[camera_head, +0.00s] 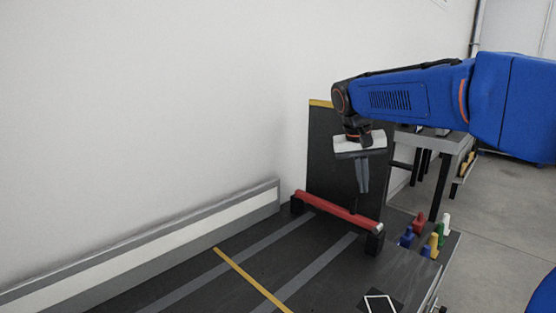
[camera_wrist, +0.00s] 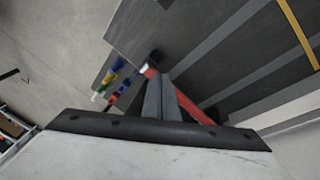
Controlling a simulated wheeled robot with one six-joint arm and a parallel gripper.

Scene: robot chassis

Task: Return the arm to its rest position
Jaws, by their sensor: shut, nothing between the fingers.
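My blue arm (camera_head: 400,92) reaches in from the right in the head view, its end bent down. My gripper (camera_head: 362,190) hangs from it with the fingers together and empty. It points down above the red bar (camera_head: 335,211) at the far end of the dark table. In the wrist view my gripper (camera_wrist: 162,80) shows its two fingers side by side, with the red bar (camera_wrist: 196,112) behind them. I cannot tell from these views how far the fingertips are from the bar.
The dark table (camera_head: 205,290) has grey stripes and a yellow line (camera_head: 245,276). A dark upright panel (camera_head: 330,150) stands behind the bar. Several coloured pegs (camera_head: 434,238) stand at the right edge. A white-outlined square (camera_head: 380,304) lies at front. A wall runs along the left.

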